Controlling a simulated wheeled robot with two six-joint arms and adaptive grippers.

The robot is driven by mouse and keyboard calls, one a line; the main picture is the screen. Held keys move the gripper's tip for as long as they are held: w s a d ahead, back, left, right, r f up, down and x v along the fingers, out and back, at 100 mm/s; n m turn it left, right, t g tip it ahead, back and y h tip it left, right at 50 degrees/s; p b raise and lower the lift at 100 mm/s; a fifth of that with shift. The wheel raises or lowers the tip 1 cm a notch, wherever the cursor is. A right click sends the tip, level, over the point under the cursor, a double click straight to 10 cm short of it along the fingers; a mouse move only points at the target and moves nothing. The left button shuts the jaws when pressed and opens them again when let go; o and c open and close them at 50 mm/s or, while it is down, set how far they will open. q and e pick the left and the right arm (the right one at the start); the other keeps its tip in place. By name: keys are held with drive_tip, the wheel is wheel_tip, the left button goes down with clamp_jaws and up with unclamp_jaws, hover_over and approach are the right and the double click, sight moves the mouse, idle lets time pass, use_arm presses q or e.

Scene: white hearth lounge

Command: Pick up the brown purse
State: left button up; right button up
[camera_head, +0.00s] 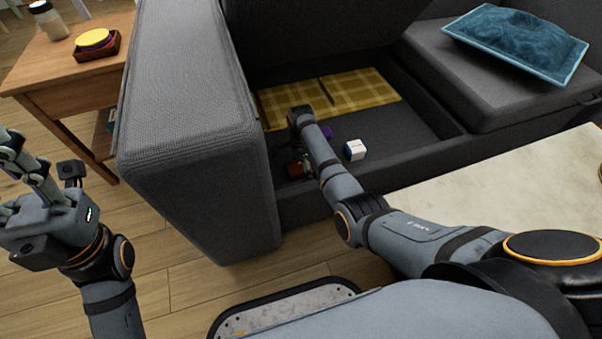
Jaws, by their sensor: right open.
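A small reddish-brown thing (295,170), which seems to be the brown purse, lies in the open storage compartment of the grey sofa, near its left wall. It is small in view and partly hidden by my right gripper. My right gripper (304,163) is open and reaches down into the compartment, right beside or over the brown thing. I cannot tell whether they touch. My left gripper (12,165) is at the left edge, away from the sofa compartment, and its fingertips are too cut off to judge.
The compartment also holds a yellow checked cloth (365,88), a white and blue box (355,150) and a purple thing (327,132). The sofa armrest (190,100) stands high at left. A pale tabletop (500,190) is at right. A wooden side table (60,65) stands far left.

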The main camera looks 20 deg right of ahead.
sight(301, 166)
drive_tip(key=shift+r, duration=0.15)
drive_tip(key=shift+c, duration=0.6)
drive_tip(key=c, duration=1.1)
wheel_tip(301, 166, up, 9)
drive_tip(key=p, duration=0.6)
drive_tip(key=shift+r, duration=0.2)
drive_tip(key=shift+c, duration=0.2)
drive_tip(key=shift+r+p, duration=0.3)
